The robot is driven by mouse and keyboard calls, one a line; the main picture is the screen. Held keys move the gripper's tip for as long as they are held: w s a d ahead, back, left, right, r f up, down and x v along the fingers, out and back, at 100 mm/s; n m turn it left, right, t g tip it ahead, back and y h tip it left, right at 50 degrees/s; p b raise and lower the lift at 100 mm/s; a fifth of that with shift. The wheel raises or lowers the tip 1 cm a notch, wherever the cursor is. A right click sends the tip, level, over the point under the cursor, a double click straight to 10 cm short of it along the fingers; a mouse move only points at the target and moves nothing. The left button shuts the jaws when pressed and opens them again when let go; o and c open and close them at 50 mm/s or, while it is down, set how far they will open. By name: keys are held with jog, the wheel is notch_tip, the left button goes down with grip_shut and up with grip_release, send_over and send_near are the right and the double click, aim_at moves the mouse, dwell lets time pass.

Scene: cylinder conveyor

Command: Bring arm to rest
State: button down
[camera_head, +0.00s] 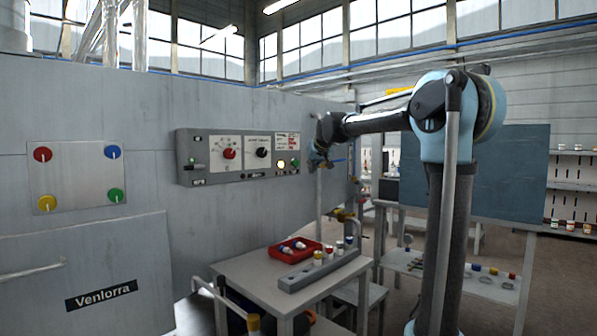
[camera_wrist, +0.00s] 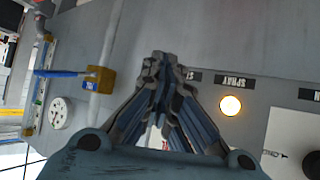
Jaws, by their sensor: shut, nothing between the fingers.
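My gripper shows large in the wrist view (camera_wrist: 158,62), its fingers drawn together at the tips with nothing between them. In the head view my gripper (camera_head: 318,160) is small, at the end of my raised, outstretched arm, in front of the right end of the grey control panel (camera_head: 207,158). In the wrist view a lit yellow lamp (camera_wrist: 231,105) under a SPRAY label is just right of the fingers. I cannot tell whether the fingers touch the panel.
A small table (camera_head: 238,268) below holds a red tray (camera_head: 275,254) with cylinders and a grey rack (camera_head: 325,270) with several cylinders. A yellow valve block with a blue handle (camera_wrist: 62,74) is left of the fingers. A blue board (camera_head: 508,175) stands right of my arm.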

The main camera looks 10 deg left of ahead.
jog(key=s+d+f+m+g+h, duration=0.1)
jog(key=s+d+f+g, duration=0.1)
jog(key=s+d+f, duration=0.8)
jog(key=s+d+f+m+g+h, duration=0.1)
jog(key=s+d+f, duration=0.4)
jog(key=s+f, duration=0.5)
jog(key=s+d+f+m+g+h, duration=0.1)
jog(key=s+d+f+g, duration=0.2)
jog(key=s, duration=1.4)
jog(key=s+d+f+m+g, duration=0.1)
jog(key=s+d+f, duration=0.7)
jog(key=s+f, duration=0.5)
notch_tip(320, 180, down, 4)
jog(key=shift+s+d+r+g+h, duration=0.1)
jog(key=shift+s+d+g+h, duration=0.15)
jog(key=shift+s+g+h, duration=0.15)
jog(key=shift+w, duration=0.1)
jog(key=shift+w+f, duration=0.2)
jog(key=shift+w, duration=0.15)
